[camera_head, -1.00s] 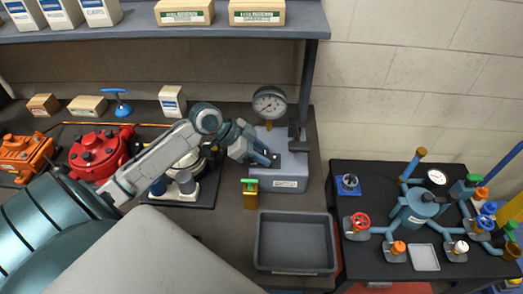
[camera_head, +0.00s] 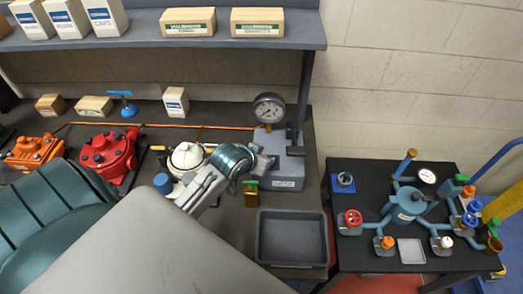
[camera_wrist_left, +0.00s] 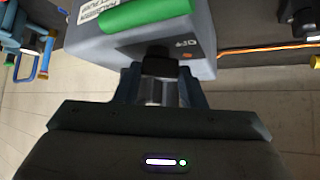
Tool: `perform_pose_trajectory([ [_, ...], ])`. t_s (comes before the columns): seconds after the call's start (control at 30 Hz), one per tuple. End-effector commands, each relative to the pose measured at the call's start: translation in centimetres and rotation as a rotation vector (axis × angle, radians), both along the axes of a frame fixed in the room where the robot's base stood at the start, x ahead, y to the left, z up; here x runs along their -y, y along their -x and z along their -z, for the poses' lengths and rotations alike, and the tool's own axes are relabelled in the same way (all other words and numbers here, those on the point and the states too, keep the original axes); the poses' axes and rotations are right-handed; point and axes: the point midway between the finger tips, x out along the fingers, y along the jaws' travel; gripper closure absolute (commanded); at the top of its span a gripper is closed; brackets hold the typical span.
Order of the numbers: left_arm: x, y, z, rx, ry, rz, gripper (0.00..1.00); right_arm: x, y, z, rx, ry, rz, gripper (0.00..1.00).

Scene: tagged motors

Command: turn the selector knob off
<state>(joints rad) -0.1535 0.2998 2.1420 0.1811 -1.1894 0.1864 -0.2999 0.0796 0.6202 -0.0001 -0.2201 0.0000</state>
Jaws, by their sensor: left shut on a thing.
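The selector knob (camera_wrist_left: 158,62) is a small black knob on a face of a grey box (camera_wrist_left: 85,45), beside printed marks that seem to read OFF and a small orange mark. My left gripper (camera_wrist_left: 160,85) is shut on the knob, one finger on each side. The knob's pointing direction is hidden by the fingers. In the head view, the grey box (camera_head: 287,184) stands on the dark bench under a round gauge, and my left gripper (camera_head: 263,161) reaches its left side. My right gripper is not in view.
A brass valve with a green handle (camera_head: 251,185) stands close by the gripper. A grey tray (camera_head: 262,240) lies in front of the box. The gauge (camera_head: 268,108) rises behind it, and a white-topped motor (camera_head: 187,156) stands to the left.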

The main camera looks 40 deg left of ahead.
Motion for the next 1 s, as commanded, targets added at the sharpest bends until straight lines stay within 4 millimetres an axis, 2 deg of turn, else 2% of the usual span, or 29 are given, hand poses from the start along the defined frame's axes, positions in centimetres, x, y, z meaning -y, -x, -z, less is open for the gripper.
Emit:
perform_pose_trajectory([
  [0.5, 0.63, -0.04, -0.07, 0.002, 0.003, -0.416, 0.86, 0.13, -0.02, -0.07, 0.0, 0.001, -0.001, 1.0],
  [1.0, 0.64, -0.04, -0.05, 0.002, -0.002, -0.552, 0.86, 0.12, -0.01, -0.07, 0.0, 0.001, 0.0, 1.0],
])
